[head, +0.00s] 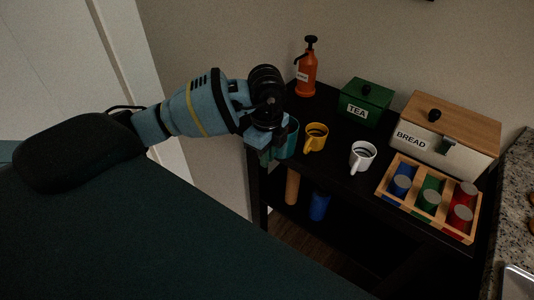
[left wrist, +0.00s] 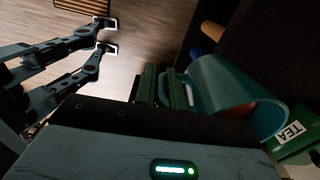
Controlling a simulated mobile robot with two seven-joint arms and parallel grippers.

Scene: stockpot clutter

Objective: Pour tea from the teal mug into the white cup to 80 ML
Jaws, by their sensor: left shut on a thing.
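My left gripper (head: 267,150) is shut on the teal mug (head: 291,139) at the left end of the dark shelf's top. The gripper hides much of the mug in the head view. In the left wrist view the green fingers (left wrist: 164,88) are at the handle of the teal mug (left wrist: 222,82). A reddish-brown patch shows at its mouth there; I cannot tell the tea's level. The white cup (head: 363,155) stands upright on the shelf top, apart from the mug and to its right. Its inside looks dark. My right gripper is not seen.
A yellow mug (head: 315,137) stands between the teal mug and the white cup. Behind are an orange pump bottle (head: 306,70), a green TEA box (head: 375,94) and a BREAD box (head: 468,151). A wooden tray (head: 444,232) with several colored cylinders is at the right.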

